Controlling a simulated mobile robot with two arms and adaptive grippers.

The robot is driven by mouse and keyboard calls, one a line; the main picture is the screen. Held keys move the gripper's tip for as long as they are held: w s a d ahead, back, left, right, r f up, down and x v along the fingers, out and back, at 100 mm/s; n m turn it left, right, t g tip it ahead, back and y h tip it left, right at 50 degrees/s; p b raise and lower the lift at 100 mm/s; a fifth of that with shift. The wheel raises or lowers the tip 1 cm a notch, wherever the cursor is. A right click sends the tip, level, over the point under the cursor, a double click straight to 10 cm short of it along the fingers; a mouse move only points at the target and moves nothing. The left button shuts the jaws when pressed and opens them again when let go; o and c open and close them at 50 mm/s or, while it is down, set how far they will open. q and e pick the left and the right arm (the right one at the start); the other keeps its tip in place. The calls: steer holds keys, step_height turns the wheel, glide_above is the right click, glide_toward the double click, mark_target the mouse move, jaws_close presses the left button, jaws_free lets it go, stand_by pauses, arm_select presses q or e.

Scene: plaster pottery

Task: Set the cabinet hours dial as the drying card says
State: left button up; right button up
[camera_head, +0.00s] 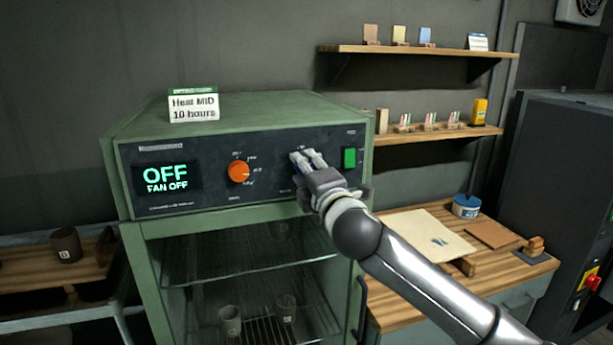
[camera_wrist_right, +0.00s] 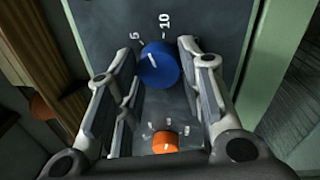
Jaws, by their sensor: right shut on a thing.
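The drying card (camera_head: 193,106) stands on top of the green drying cabinet (camera_head: 130,215) and reads "Heat MID 10 hours". My right gripper (camera_head: 303,160) is at the right part of the dark control panel. In the right wrist view its fingers are shut on the blue hours dial (camera_wrist_right: 158,66), with "5" and "10" printed beyond it. The dial's white pointer mark leans up and slightly left, seemingly nearer the 5 than the 10. In the head view the gripper mostly hides this dial. My left gripper is not in view.
An orange dial (camera_head: 239,172), also in the right wrist view (camera_wrist_right: 165,143), sits left of the gripper. The display (camera_head: 166,179) reads "OFF, FAN OFF". A green switch (camera_head: 349,158) is close right of the gripper. Cups (camera_head: 229,321) stand inside behind the glass.

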steer(key=m+b, duration=0.1)
steer(key=m, duration=0.4)
steer(key=shift+f+h, duration=0.1)
steer(key=shift+h, duration=0.2)
steer(key=shift+m, duration=0.5)
steer(key=o, duration=1)
steer(key=shift+t, duration=0.3)
steer(key=shift+o, duration=0.2)
steer(key=r+v, duration=0.1)
steer(key=v, duration=1.1)
steer(key=shift+f, duration=0.35)
